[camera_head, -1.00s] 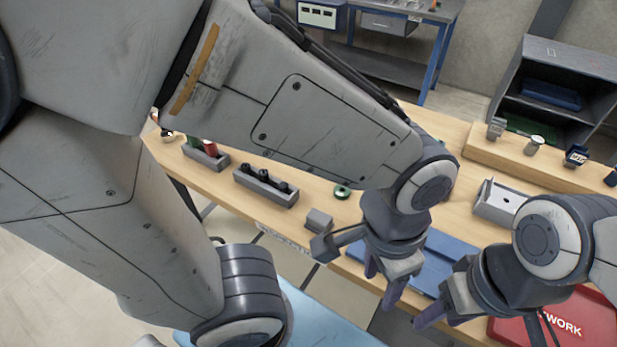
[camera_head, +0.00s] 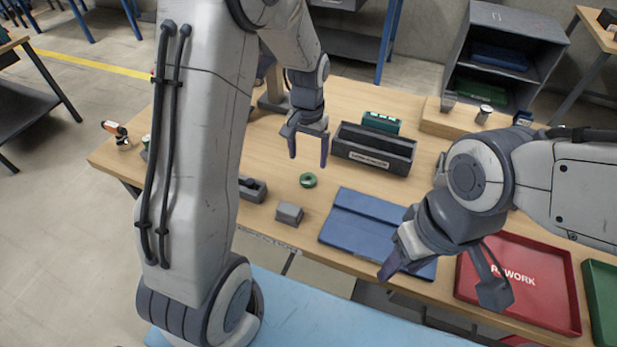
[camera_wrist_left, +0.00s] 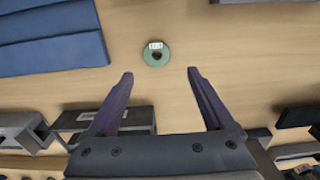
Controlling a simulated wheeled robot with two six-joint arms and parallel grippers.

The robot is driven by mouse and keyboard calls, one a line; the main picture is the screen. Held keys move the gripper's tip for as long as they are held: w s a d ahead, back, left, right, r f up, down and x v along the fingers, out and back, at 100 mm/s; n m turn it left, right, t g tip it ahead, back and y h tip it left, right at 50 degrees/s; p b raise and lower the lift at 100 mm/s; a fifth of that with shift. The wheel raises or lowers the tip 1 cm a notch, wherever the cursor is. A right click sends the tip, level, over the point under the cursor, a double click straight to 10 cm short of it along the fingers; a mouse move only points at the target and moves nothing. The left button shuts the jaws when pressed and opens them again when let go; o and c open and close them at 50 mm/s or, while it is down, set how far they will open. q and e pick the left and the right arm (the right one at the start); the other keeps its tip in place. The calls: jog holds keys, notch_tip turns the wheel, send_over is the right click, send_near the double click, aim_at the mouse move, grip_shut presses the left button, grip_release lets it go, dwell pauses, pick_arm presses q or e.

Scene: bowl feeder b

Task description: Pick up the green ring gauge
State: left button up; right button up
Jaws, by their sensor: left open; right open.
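The green ring gauge (camera_head: 308,180) lies flat on the wooden table, left of the blue mat. In the left wrist view the ring gauge (camera_wrist_left: 156,53) shows a small white label and lies beyond the fingertips, roughly centred between them. My left gripper (camera_head: 308,160) is open and empty above the table, on the far side of the ring in the head view. It also shows in the left wrist view (camera_wrist_left: 158,75), fingers spread wide. My right gripper (camera_head: 440,280) is open and empty near the table's front edge, over the blue mat and red tray area.
A dark grey bin (camera_head: 373,150) stands right of my left gripper, with a green case (camera_head: 381,122) behind it. A small grey block (camera_head: 289,214) and blue mat (camera_head: 345,225) lie nearby. A red REWORK tray (camera_head: 520,275) is at right. Table around the ring is bare.

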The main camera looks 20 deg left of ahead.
aim_at(308, 174)
pick_arm(q)
jog(key=f, duration=0.4)
jog(key=s+f+p, duration=0.1)
jog(key=f, duration=0.1)
jog(key=shift+d+f, duration=0.2)
jog(key=shift+f, duration=0.1)
jog(key=shift+c, duration=0.3)
grip_shut()
jog(key=shift+r, duration=0.1)
